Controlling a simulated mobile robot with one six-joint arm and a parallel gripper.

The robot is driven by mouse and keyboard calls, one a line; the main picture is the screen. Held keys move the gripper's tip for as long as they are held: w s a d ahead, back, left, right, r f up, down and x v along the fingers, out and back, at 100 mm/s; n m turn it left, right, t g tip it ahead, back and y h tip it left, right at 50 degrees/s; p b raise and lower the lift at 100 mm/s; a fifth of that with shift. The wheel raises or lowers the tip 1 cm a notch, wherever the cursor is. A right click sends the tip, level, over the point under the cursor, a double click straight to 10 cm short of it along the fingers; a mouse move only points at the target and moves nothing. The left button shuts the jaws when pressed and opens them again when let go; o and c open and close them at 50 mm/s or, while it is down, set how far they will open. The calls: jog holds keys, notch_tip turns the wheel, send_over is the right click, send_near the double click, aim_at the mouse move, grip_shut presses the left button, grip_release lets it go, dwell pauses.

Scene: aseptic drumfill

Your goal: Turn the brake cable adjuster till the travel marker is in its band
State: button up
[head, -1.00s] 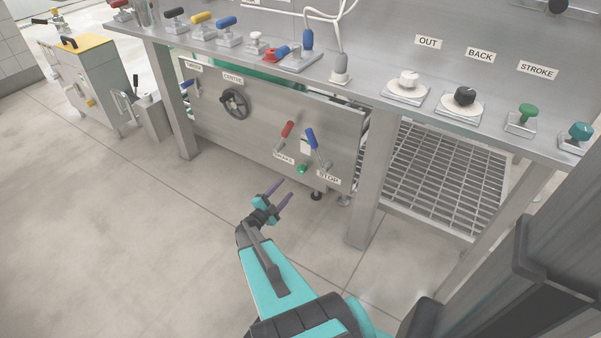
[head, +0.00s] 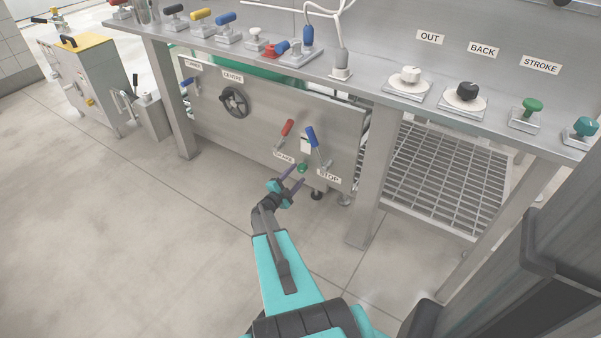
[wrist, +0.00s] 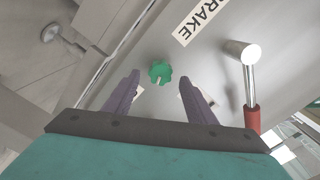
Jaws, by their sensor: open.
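The green lobed knob (head: 302,167), which looks like the brake cable adjuster, sits low on the steel front panel (head: 260,135), beside the partly hidden brake label (head: 283,158). In the wrist view the knob (wrist: 160,73) shows a pale mark and lies ahead, roughly between the purple fingertips. My gripper (head: 295,177) is open and empty, just in front of the knob; the wrist view (wrist: 160,82) shows no visible contact. A small white plate (head: 306,146) is above the knob, but I cannot make out a travel marker or band on it.
A table leg (head: 369,180) stands to the right.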

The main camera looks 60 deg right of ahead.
aim_at(300, 170)
jog(key=shift+d+b, duration=0.3)
jog(key=shift+d, duration=1.8)
jog(key=shift+c, duration=0.4)
jog(key=c, duration=1)
jog(key=shift+o, duration=0.2)
jog(key=shift+r+n+p, duration=0.1)
jog(key=shift+n+p, duration=0.3)
jog(key=shift+p, duration=0.2)
jog(key=shift+r+n+p, duration=0.1)
jog(key=shift+n+p, duration=0.8)
jog(key=shift+p, duration=0.1)
jog(key=n+p, duration=0.2)
jog(key=shift+n, duration=0.4)
jog(key=shift+n+p, duration=0.6)
jog(key=shift+p, duration=0.1)
